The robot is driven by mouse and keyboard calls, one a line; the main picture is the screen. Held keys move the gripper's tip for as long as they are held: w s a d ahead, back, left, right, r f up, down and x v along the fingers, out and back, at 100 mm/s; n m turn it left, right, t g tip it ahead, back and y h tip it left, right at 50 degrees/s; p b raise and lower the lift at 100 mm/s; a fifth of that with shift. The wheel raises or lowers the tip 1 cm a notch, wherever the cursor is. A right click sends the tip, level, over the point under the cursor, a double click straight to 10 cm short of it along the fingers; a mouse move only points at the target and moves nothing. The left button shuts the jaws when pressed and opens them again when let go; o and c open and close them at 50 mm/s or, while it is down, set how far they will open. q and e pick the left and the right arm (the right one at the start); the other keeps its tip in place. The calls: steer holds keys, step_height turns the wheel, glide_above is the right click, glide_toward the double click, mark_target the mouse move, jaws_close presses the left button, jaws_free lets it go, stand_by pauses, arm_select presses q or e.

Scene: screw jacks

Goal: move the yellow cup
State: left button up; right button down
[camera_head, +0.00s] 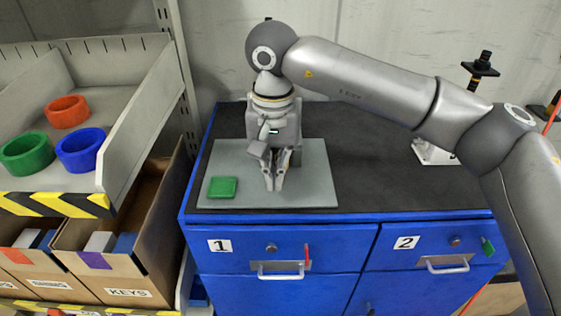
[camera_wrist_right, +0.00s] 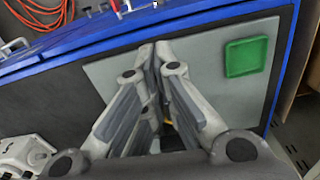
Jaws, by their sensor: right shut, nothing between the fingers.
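My right gripper (camera_head: 272,186) points down over the grey mat (camera_head: 318,185) on the workbench, with its fingertips together and nothing held. It also fills the middle of the right wrist view (camera_wrist_right: 152,50), closed over the mat. No yellow cup shows clearly in either view. A small yellow-orange patch (camera_wrist_right: 167,122) shows low between the finger links in the wrist view; I cannot tell what it is. A green square pad (camera_head: 222,187) lies on the mat to the left of the gripper, apart from it. My left gripper is not in view.
Orange (camera_head: 67,112), green (camera_head: 27,153) and blue (camera_head: 81,150) rings sit in a shelf tray at left. The blue workbench (camera_head: 330,242) has a dark top, mostly clear right of the mat. A white-based screw jack (camera_head: 436,153) stands partly behind my right arm.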

mark_target(278, 193)
step_height(278, 193, down, 6)
steer(key=shift+d+r+p, duration=0.1)
steer(key=shift+d+p, duration=0.05)
steer(key=shift+p, duration=0.75)
steer(key=w, duration=0.1)
steer(key=w+f+p, duration=0.1)
steer(key=shift+w+p, duration=0.3)
steer(key=shift+w, duration=0.6)
steer(key=shift+w+d+f, duration=0.1)
steer(key=shift+w, duration=0.1)
